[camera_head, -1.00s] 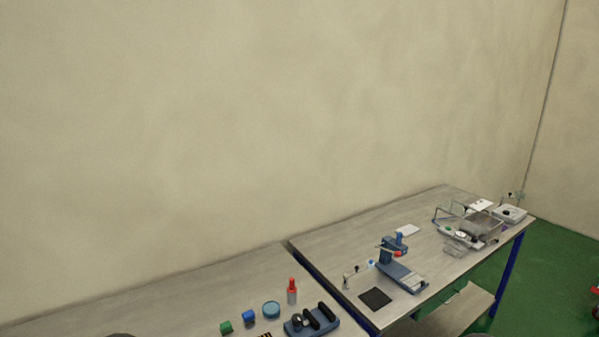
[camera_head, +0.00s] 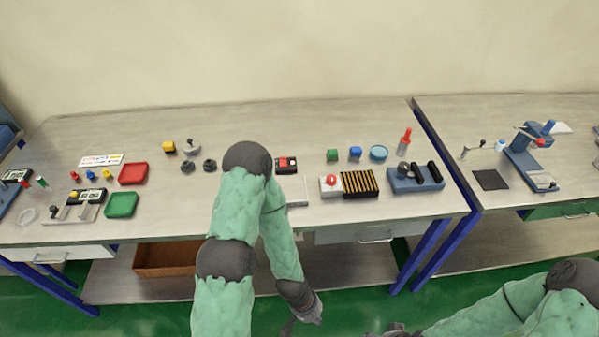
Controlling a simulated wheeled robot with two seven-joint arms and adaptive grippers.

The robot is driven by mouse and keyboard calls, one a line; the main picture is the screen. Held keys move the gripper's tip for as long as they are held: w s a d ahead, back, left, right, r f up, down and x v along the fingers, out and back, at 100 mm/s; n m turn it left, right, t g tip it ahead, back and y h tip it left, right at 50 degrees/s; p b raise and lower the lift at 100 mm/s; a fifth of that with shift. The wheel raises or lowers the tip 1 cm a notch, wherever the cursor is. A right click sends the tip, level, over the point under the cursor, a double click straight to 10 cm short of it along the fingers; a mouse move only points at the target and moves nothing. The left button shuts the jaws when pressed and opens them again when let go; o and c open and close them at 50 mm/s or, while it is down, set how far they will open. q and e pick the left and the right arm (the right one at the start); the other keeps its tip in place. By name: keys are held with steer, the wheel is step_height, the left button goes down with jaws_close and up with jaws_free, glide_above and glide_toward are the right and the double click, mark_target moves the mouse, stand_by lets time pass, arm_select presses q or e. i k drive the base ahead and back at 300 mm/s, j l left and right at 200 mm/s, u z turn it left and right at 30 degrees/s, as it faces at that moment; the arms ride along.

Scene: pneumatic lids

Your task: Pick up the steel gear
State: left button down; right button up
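I cannot surely pick out the steel gear. Two small dark round pieces that look toothed, a left one (camera_head: 187,167) and a right one (camera_head: 210,165), lie on the table left of my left arm. A greyish round piece also sits on the blue fixture (camera_head: 429,185) at the right. My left gripper (camera_head: 299,324) hangs low in front of the table edge, pointing down, apart from all objects; its fingers are small and partly cut off by the frame. My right gripper (camera_head: 394,331) barely shows at the bottom edge.
A second table with a blue press (camera_head: 527,150) stands right, across a narrow gap.

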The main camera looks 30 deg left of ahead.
mark_target(186, 167)
steer(key=u, duration=1.85)
